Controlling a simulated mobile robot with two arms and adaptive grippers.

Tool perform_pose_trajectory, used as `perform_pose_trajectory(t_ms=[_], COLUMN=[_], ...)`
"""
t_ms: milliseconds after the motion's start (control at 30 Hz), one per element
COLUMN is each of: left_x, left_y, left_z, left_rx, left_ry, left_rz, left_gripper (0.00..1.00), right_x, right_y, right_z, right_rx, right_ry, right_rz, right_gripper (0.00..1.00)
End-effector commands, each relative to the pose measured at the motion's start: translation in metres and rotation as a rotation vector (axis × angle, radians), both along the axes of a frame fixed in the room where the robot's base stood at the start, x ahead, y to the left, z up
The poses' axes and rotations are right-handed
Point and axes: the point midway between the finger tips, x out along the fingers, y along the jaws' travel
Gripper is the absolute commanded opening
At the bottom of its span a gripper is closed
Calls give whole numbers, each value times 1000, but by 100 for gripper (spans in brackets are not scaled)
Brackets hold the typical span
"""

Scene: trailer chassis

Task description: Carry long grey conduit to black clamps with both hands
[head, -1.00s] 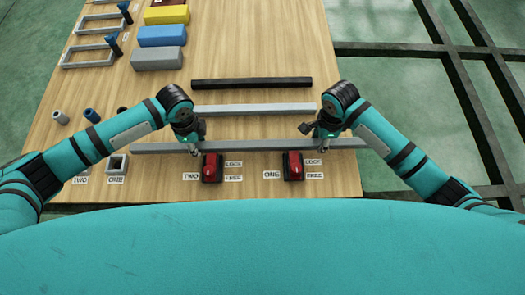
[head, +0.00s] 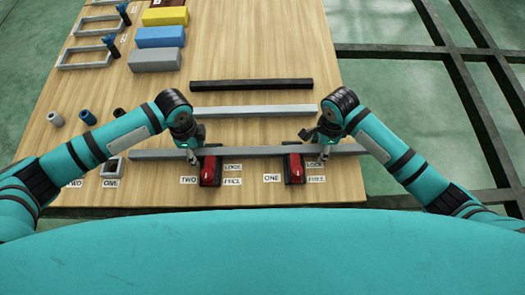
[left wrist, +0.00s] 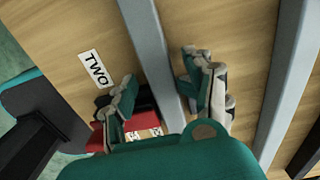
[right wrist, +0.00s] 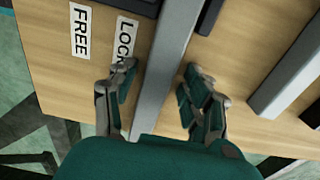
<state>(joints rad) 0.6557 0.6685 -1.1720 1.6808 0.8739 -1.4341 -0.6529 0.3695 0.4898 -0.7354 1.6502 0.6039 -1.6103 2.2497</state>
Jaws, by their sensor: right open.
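The long grey conduit (head: 255,151) lies across the near part of the wooden board. Two black clamps with red levers, the left one (head: 210,171) and the right one (head: 294,169), stand along its near side. I cannot tell whether the conduit sits in them. My left gripper (head: 192,157) is open, its fingers on either side of the conduit in the left wrist view (left wrist: 158,60). My right gripper (head: 323,156) is open, with the conduit between its fingers in the right wrist view (right wrist: 163,75). Neither gripper is closed on it.
A lighter grey bar (head: 255,111) and a black bar (head: 252,85) lie behind the conduit. Grey, blue and yellow blocks (head: 160,37) stand at the far left. Small cylinders (head: 88,117) and a square socket (head: 115,166) are at left. Labels (head: 232,181) lie beside the clamps.

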Motion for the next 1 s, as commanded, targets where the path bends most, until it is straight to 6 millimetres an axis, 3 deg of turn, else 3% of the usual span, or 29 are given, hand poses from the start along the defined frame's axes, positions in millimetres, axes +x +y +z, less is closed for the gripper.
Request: perform_pose_trajectory(t_ms=[300,500,733,1000], left_x=[5,6,5,5], left_y=[0,0,0,0], left_z=[72,100,109,109], left_rx=[-2,-1,0,-1], left_ry=[-17,-18,-17,-17], left_rz=[0,1,1,1], left_gripper=[53,53,53,53], right_x=[0,0,1,1], right_y=[0,0,1,1], right_z=[1,1,13,68], right_rx=[1,1,2,3], right_ry=[0,0,-2,-5], right_rz=[0,0,0,1], right_gripper=[50,50,50,50])
